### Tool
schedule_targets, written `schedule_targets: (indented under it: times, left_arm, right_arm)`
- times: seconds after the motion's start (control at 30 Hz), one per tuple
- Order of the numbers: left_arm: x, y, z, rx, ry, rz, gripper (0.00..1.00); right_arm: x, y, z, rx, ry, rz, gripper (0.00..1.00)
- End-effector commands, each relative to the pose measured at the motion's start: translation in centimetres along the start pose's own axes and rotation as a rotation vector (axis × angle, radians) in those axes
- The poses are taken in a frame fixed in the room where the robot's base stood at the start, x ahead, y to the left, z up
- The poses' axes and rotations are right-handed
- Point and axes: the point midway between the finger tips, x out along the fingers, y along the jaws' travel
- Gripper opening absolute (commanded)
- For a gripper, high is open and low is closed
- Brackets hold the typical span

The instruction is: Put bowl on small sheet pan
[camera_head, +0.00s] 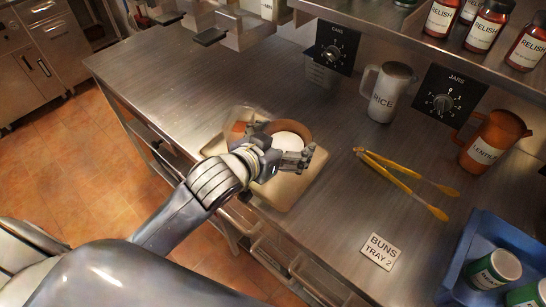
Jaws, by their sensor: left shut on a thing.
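A brown bowl (304,131) with a whitish inside shows at the middle of the head view. My left gripper (298,158) is shut on the near side of the bowl and hides part of it. The small tan sheet pan (286,193) lies on the steel counter below the gripper and bowl. I cannot tell whether the bowl touches the pan. My forearm and gripper hide the middle of the pan. My right gripper is not in view.
Yellow tongs (400,184) lie right of the pan. A RICE pitcher (388,92) and an orange pitcher (491,139) stand farther back. A blue bin (470,248) holds cups at the lower right. A shelf with relish jars (487,26) overhangs the back. The left counter is clear.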

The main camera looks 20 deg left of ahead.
Motion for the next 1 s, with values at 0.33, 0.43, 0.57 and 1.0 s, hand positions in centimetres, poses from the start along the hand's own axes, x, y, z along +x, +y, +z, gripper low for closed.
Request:
schedule_targets:
  times: [0.33,0.43,0.57,1.0]
  left_arm:
    - [2.0,-0.9,0.1,0.016,-0.004,0.042,0.58]
    - [2.9,-0.9,1.9,0.015,-0.004,0.042,0.58]
    - [3.6,-0.9,3.5,0.016,0.0,0.041,0.58]
    - [5.5,-0.8,7.3,0.016,0.004,0.043,0.58]
  right_arm:
    - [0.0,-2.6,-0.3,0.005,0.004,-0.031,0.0]
    - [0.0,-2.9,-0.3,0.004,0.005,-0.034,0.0]
    - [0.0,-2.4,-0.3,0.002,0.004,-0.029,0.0]
    - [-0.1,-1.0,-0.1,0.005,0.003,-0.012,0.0]
